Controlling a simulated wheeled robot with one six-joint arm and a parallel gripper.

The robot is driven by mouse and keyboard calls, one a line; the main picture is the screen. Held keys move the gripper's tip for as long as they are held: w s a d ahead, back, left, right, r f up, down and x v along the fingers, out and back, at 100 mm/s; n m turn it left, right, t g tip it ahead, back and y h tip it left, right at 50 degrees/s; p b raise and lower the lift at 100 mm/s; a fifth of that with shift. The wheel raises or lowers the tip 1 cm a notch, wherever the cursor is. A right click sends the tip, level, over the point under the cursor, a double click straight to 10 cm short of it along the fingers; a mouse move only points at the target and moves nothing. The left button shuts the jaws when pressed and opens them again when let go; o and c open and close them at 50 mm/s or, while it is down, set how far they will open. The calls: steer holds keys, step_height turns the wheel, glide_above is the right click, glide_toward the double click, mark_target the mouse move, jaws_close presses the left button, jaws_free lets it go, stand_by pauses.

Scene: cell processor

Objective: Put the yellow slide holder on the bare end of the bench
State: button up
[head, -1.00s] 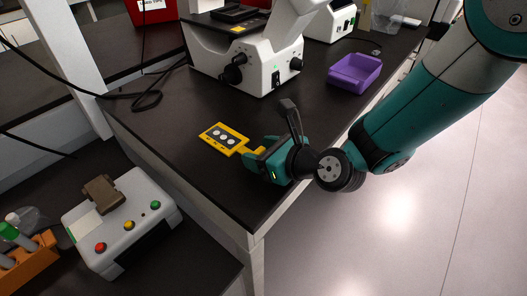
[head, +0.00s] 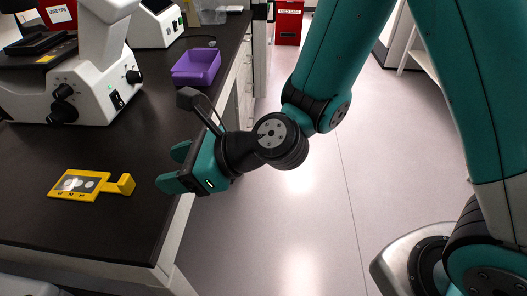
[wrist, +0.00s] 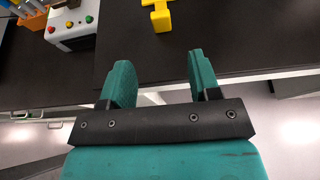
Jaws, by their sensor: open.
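The yellow slide holder (head: 85,186) lies flat on the dark bench top (head: 110,150), near the front edge, with its handle pointing right. Its plate shows pale round spots. My gripper (head: 172,168) is open and empty, just right of the handle and apart from it, over the bench's edge. In the wrist view, the handle (wrist: 160,17) shows at the top, beyond the gap between my open fingers (wrist: 160,70). The rest of the holder is cut off there.
A white microscope (head: 90,85) stands behind the holder, and a purple tray (head: 196,68) is farther back near the edge. In the wrist view, a control box with coloured buttons (wrist: 72,25) stands at the upper left. Bare bench surrounds the holder.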

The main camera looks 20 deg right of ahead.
steer(key=s+d+r+n+g+h, duration=0.2)
steer(key=s+d+r+n+h, duration=0.2)
steer(key=d+n, duration=0.5)
steer(key=s+d+r+n+g+h, duration=0.3)
steer(key=s+d+n, duration=0.4)
steer(key=n, duration=1.3)
steer(key=shift+s+d+r+n+h, duration=0.3)
steer(key=shift+s+d+r+h, duration=0.1)
steer(key=shift+d+r+h, duration=0.35)
steer(key=shift+d+f, duration=0.1)
